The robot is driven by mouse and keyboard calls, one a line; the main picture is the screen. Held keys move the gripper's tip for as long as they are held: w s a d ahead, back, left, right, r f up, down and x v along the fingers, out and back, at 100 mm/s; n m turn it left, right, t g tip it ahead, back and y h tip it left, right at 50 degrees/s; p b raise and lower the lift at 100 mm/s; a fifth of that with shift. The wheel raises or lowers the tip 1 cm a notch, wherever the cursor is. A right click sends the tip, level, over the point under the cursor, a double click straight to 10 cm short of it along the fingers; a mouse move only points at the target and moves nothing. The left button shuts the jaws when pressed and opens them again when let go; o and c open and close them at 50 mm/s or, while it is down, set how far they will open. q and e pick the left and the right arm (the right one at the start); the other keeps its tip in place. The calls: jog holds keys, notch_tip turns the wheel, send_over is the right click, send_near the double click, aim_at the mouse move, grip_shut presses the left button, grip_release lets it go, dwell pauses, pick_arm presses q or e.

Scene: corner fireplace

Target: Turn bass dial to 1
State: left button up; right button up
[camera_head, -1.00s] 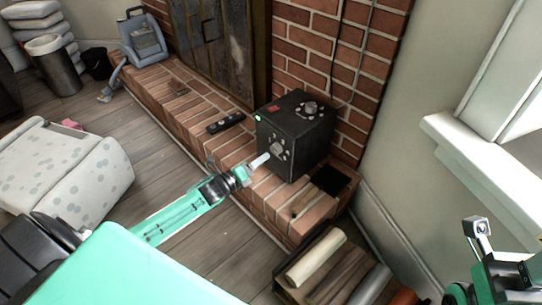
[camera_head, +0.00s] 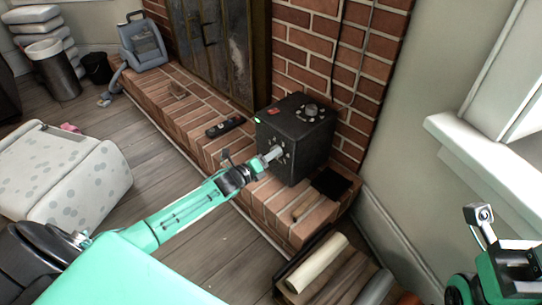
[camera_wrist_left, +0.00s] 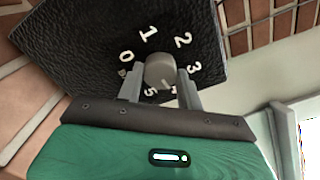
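The black speaker box (camera_head: 293,139) stands on the brick hearth. Its front dial (camera_head: 276,152) faces my left arm. In the left wrist view this grey round dial (camera_wrist_left: 160,70) is ringed by white numbers, with 0 and 1 on the left, 2 and 3 on the right and 5 below. No pointer on the dial can be made out. My left gripper (camera_wrist_left: 161,84) has one finger on each side of the dial, appearing to touch it. It also shows in the head view (camera_head: 270,155). My right arm is at the lower right; its finger opening is unclear.
Another knob (camera_head: 311,111) is on top of the box. A black remote (camera_head: 225,127) and a dark flat item (camera_head: 331,183) lie on the hearth. A crate of logs (camera_head: 318,265) stands in front. A spotted ottoman (camera_head: 65,172) is at the left.

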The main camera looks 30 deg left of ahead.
pick_arm(q)
jog(key=c, duration=0.3)
jog(key=shift+r, duration=0.1)
